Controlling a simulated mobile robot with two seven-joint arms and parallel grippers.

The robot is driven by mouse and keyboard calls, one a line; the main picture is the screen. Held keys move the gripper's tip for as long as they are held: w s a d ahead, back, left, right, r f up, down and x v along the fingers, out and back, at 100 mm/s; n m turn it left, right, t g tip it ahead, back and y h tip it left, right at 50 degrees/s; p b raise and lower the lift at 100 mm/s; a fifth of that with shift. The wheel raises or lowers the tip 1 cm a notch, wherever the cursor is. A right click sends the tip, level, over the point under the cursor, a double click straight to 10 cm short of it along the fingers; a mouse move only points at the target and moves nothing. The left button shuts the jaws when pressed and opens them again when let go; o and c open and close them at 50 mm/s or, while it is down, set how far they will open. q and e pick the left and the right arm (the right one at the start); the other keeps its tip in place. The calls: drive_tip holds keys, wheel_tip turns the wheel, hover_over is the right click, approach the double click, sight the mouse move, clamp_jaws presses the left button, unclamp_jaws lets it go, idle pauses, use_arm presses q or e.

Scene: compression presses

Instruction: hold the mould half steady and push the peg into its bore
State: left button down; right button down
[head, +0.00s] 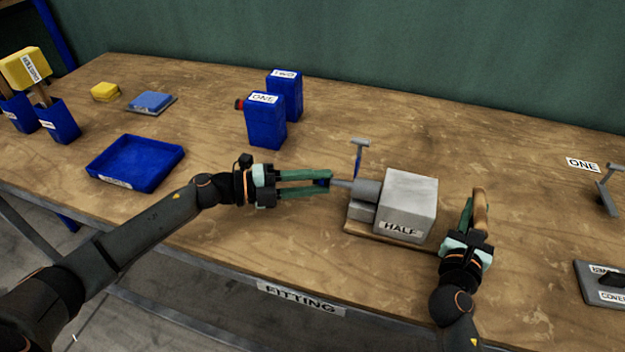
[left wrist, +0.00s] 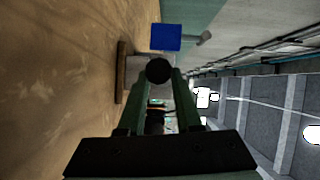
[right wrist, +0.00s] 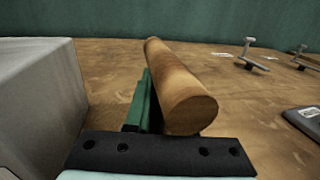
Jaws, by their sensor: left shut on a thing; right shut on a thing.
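The mould half (head: 407,203) is a grey block labelled HALF on a wooden base, with a grey cylindrical boss (head: 367,191) on its left side.
A T-handled clamp (head: 359,150) stands behind the boss. Blue boxes (head: 265,122) stand further back. An empty blue tray (head: 122,178) lies at left. Another T-handled clamp (head: 607,190) and a grey plate (head: 592,284) are at right.

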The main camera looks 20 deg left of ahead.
sight(348, 188)
use_arm(q)
drive_tip(key=shift+d, duration=2.2)
drive_tip(key=c, duration=0.6)
unclamp_jaws()
drive_tip(key=shift+r, duration=0.1)
drive_tip(key=shift+c, duration=0.2)
drive_tip(key=shift+o, duration=0.6)
drive_tip(key=shift+s+d, duration=0.1)
drive_tip(key=v, duration=1.2)
